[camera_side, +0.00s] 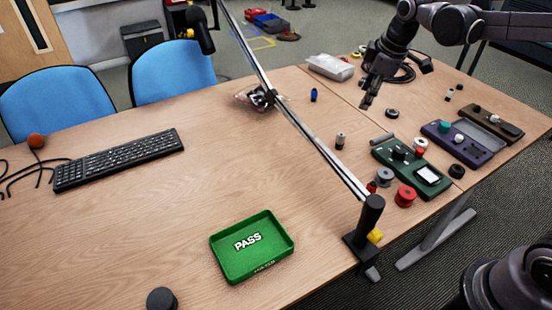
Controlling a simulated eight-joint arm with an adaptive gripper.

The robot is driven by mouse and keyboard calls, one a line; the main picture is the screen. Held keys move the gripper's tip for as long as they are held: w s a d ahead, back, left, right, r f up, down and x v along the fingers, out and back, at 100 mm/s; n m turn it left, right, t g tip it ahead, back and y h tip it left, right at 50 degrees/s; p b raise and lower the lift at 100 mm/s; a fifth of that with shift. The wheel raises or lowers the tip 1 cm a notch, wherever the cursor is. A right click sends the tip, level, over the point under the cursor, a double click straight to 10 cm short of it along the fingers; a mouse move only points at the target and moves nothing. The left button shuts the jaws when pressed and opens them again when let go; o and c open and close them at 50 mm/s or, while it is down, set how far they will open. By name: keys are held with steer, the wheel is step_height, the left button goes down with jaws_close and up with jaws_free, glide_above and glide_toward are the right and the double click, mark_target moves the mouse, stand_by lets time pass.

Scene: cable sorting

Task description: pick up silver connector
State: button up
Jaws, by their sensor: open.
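I cannot tell for sure which of these is the silver connector. My gripper (369,98) points down over the back right of the table, above and behind both cylinders in the picture. It is open, with nothing visible between its fingers. Its exact height over the table is hard to tell.
A metal pole (310,140) crosses the view diagonally. A green tester (411,166) with red and grey reels stands at the right, beside a purple box (464,142). A green PASS tray (285,250) sits in front. The table's middle left is clear beyond a keyboard (118,160).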

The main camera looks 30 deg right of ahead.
steer(key=w+d+f+n+g, duration=0.2)
steer(key=w+d+f+n, duration=0.3)
steer(key=w, duration=0.4)
steer(key=n+g, duration=0.2)
steer(key=n, duration=0.2)
glide_toward(341, 135)
steer(key=shift+w+d, duration=0.15)
steer(key=shift+d, duration=0.25)
step_height(341, 135, down, 6)
steer(key=shift+r, duration=0.15)
steer(key=shift+s+a+f, duration=0.1)
steer(key=shift+s+f, duration=0.05)
steer(key=shift+f, duration=1.25)
steer(key=shift+s+a+f, duration=0.1)
steer(key=shift+f, duration=1.3)
jaws_close()
